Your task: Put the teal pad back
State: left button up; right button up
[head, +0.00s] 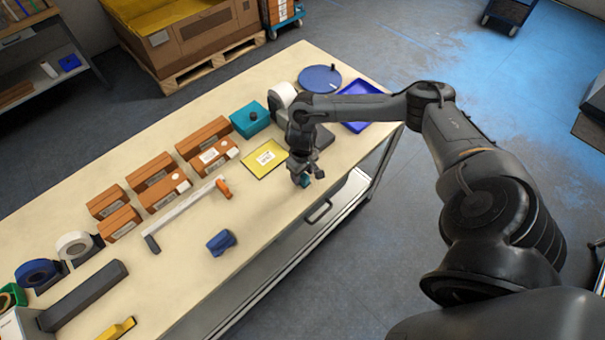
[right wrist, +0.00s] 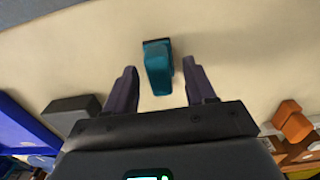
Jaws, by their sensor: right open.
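A small teal pad (right wrist: 157,67) with a dark edge at its far end is on the table in the right wrist view. In the head view only a bit of teal (head: 305,182) shows under my right gripper, which hides the rest. My right gripper (head: 306,175) points down near the table's front edge. It is open in the right wrist view (right wrist: 160,75), with one finger on each side of the pad and gaps between. A teal box (head: 250,119) with a dark knob stands farther back. My left gripper is not in view.
A yellow sheet with a white label (head: 265,158) lies left of the gripper. A blue block (head: 221,242) sits nearer the front. Several brown boxes (head: 152,172), an orange-ended bar (head: 190,210) and a blue tray (head: 358,122) are also on the table. The front strip between block and gripper is clear.

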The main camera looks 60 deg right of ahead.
notch_tip(320, 180, up, 10)
jog(key=p, duration=0.3)
jog(key=w+a+f+n+t+y, duration=0.1)
jog(key=w+a+f+n+t, duration=0.15)
jog(key=a, duration=0.65)
jog(key=w+a+f+n+t+y, duration=0.15)
jog(key=a+n, duration=0.25)
jog(key=a, duration=0.5)
jog(key=s+a+r+n+t+y, duration=0.1)
jog(key=s+a+r+n+t, duration=0.15)
jog(key=a, duration=1.25)
jog(key=s+d+r+m+g+h, duration=0.1)
jog(key=s+d+m+g+h, duration=0.2)
jog(key=s+d, duration=0.5)
jog(key=s, duration=0.5)
jog(key=shift+s+d+r, duration=0.3)
jog(key=shift+d+r, duration=0.05)
jog(key=shift+r, duration=0.05)
